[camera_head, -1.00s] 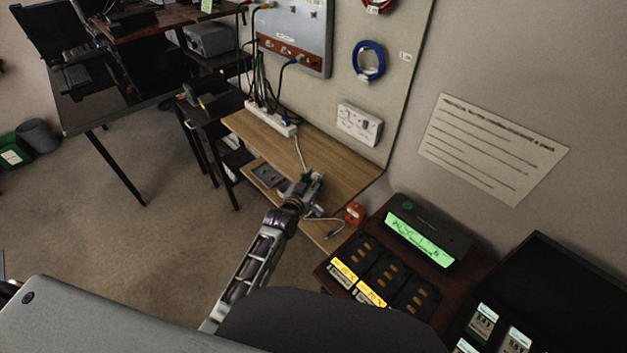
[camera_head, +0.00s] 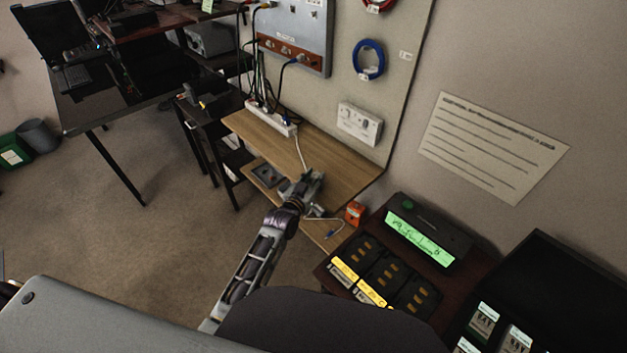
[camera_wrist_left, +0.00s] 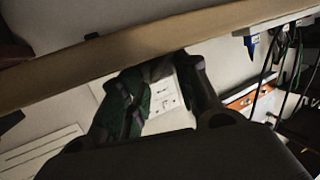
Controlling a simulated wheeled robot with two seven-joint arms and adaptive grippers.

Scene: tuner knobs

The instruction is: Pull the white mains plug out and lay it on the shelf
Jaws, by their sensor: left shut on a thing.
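My left gripper (camera_head: 314,180) is over the front part of the wooden shelf (camera_head: 345,173). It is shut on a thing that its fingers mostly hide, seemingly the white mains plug. In the left wrist view the gripper (camera_wrist_left: 168,70) has a small pale part between its fingertips. A white cable (camera_head: 301,152) runs from the power strip to the gripper. The white wall socket (camera_head: 359,123) is on the board above the shelf, apart from the gripper. It also seems to show behind the fingers in the left wrist view (camera_wrist_left: 165,99). My right gripper is out of view.
The white power strip (camera_head: 270,120) with several cables lies at the shelf's back left. An orange box (camera_head: 354,212) stands close right of the gripper. A device with a green display (camera_head: 420,239) and black battery packs are nearer right. The shelf's right part is clear.

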